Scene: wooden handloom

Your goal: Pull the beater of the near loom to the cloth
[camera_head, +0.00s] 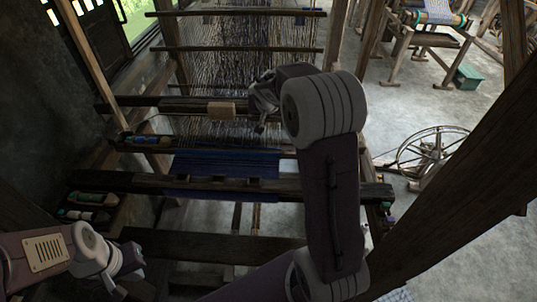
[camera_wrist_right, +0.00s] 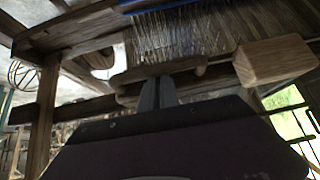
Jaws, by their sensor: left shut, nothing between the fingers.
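The near loom's beater (camera_head: 180,105) is a dark wooden bar across the warp threads, with a pale wooden block (camera_head: 221,109) on it. The blue woven cloth (camera_head: 226,164) lies nearer to me, with a gap of warp between it and the beater. My right gripper (camera_head: 262,112) is at the beater, right of the block, partly hidden by its own arm. In the right wrist view its fingers (camera_wrist_right: 157,92) reach up to a wooden bar (camera_wrist_right: 190,66); whether they grip it is unclear. My left gripper (camera_head: 128,262) is shut and empty at lower left, away from the beater.
Shuttles (camera_head: 88,199) lie on the left side, and another (camera_head: 140,138) lies beside the warp. A dark front beam (camera_head: 340,190) crosses the loom. Thick posts (camera_head: 450,185) stand right. A spinning wheel (camera_head: 430,150) and green box (camera_head: 467,77) stand on the floor beyond.

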